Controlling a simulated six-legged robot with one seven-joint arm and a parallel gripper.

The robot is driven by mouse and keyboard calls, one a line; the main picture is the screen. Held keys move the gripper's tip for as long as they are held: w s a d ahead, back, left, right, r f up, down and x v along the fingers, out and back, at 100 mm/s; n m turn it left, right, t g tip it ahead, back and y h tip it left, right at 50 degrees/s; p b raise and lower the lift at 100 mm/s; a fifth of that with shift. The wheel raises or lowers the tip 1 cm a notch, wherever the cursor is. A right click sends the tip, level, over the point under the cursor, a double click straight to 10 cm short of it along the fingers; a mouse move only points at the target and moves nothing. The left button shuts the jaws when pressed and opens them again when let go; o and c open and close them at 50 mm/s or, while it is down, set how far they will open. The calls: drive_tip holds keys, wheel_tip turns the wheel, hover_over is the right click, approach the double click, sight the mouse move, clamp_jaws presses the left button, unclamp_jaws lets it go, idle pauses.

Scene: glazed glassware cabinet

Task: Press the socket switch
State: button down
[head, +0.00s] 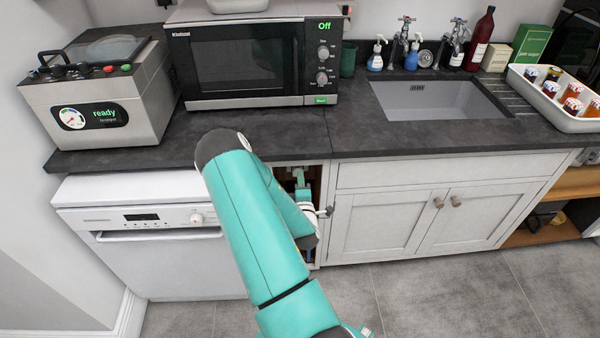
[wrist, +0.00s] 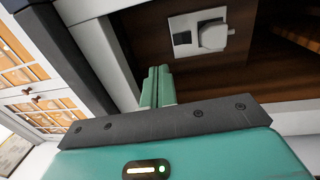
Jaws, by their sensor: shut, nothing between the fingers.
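The socket (wrist: 198,34) shows in the wrist view as a pale plate on a dark brown wooden panel, in the upper part of the picture. Its switch (wrist: 182,38) is a small dark square on the left of the plate. A white plug (wrist: 213,36) sits on the right. My gripper (wrist: 158,70) is shut and empty, its teal fingers together, below and left of the switch. A gap shows between fingertips and switch; its depth is hard to judge. In the head view my gripper (head: 301,178) is inside the open cabinet bay, and the socket is hidden.
The bay lies below the dark worktop (head: 280,135), between the white dishwasher (head: 150,235) and the sink cupboard (head: 390,220). A microwave (head: 245,60) and a grey appliance (head: 100,95) stand on the worktop. The bay's pale side edge is close to my fingers on the left.

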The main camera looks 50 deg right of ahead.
drive_tip(key=shift+s+a+r, duration=0.25)
drive_tip(key=shift+s+a, duration=0.7)
drive_tip(key=shift+a, duration=0.1)
